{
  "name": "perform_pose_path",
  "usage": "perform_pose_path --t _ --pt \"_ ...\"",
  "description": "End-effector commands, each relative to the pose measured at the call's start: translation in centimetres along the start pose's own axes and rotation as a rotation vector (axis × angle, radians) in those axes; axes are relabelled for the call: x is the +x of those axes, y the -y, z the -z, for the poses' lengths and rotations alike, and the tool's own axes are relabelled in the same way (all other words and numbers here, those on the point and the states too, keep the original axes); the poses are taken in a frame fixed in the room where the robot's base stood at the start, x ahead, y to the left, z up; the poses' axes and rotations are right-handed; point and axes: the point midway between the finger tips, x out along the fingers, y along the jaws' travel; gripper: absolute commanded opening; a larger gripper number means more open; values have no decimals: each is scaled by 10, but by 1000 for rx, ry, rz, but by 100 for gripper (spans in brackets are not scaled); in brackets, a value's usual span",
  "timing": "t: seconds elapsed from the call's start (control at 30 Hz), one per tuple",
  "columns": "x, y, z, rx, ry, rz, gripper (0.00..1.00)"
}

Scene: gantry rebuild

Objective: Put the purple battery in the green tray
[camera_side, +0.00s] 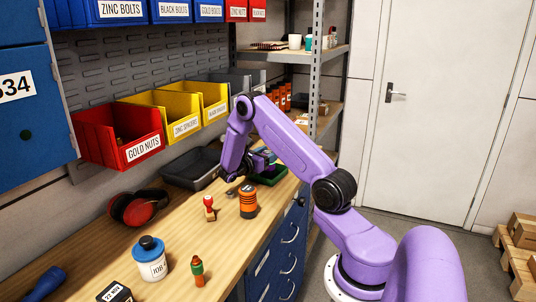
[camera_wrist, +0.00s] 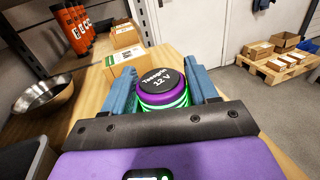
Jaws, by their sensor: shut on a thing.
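The purple battery (camera_wrist: 163,92) shows in the wrist view, with a dark top marked 12 V and bright green bands around its side. My gripper (camera_wrist: 162,72) has its two blue fingers on either side of it and is shut on it. In the side view, my gripper (camera_side: 260,160) is at the far end of the bench, close to the green tray (camera_side: 273,179). The arm partly hides the tray, and I cannot make out the battery there. The tray is not clearly visible in the wrist view.
An orange-and-black canister (camera_side: 248,204) and a red stamp (camera_side: 209,208) stand in front of the tray. A black tray (camera_side: 190,168) lies to its left. A metal bowl (camera_wrist: 42,95) and cardboard boxes (camera_wrist: 124,60) show in the wrist view. The bench's right edge is near.

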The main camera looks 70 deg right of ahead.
Motion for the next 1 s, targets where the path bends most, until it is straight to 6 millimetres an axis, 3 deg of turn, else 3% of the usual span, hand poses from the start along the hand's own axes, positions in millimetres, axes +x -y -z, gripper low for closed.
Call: perform_pose_path --t 0.07,0.1,0.17,0.57,1.0 --pt "0 0 2 1 2 0 13" --pt "0 0 2 0 0 0 65" --pt "0 0 2 1 0 0 84" --pt "-1 0 -2 0 0 -1 84" --pt "-81 -1 -1 0 0 -5 84"
